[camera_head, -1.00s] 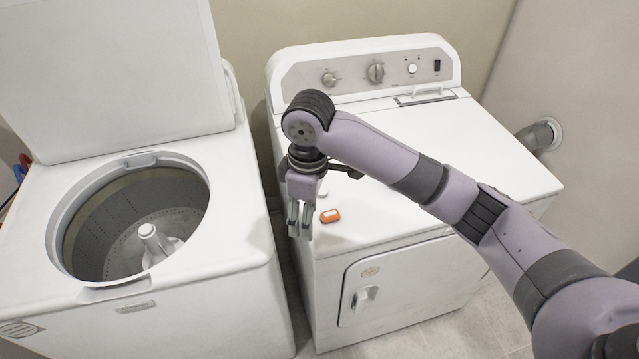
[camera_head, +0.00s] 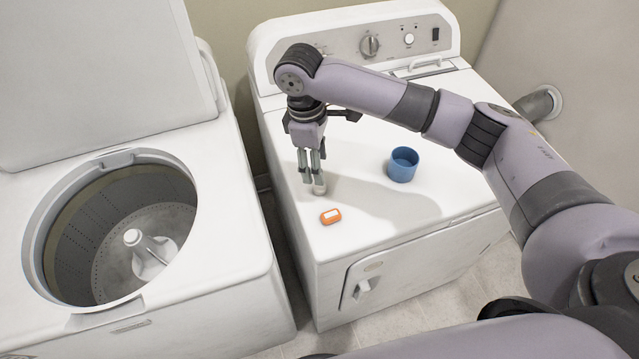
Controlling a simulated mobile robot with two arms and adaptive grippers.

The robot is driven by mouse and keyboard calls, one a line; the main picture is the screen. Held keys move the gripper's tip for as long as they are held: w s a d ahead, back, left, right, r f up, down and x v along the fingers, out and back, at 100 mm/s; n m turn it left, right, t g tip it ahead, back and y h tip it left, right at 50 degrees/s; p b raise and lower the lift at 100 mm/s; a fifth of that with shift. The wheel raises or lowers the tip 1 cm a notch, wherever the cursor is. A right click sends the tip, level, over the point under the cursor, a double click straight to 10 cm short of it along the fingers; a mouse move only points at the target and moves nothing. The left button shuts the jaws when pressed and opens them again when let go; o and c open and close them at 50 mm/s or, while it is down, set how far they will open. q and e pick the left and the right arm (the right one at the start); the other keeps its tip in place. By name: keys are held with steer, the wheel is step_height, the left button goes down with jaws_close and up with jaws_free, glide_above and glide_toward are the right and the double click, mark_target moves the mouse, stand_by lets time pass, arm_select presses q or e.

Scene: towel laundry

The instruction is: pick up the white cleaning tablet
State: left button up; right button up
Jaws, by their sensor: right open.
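My left gripper is not in view.
A blue cup (camera_head: 403,164) stands on the white dryer (camera_head: 440,180), right of my gripper. The open washer (camera_head: 225,205) is at the left, with a gap between the machines. The dryer's knob panel (camera_head: 350,42) rises behind my arm.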

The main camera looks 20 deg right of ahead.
mark_target(320, 191)
step_height(320, 191, down, 2)
steer(key=shift+s+d+f, duration=0.1)
steer(key=shift+s, duration=0.05)
steer(key=shift+f+p, duration=0.3)
steer(key=shift+p, duration=0.15)
step_height(320, 191, down, 4)
steer(key=shift+r+p, duration=0.1)
steer(key=shift+p, duration=0.55)
steer(key=shift+d+f, duration=0.1)
steer(key=shift+f, duration=0.25)
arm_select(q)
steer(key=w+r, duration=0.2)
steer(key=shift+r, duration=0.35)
arm_select(e)
steer(key=c, duration=1)
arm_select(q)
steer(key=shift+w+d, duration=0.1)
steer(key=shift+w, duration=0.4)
arm_select(e)
steer(key=shift+o, duration=0.2)
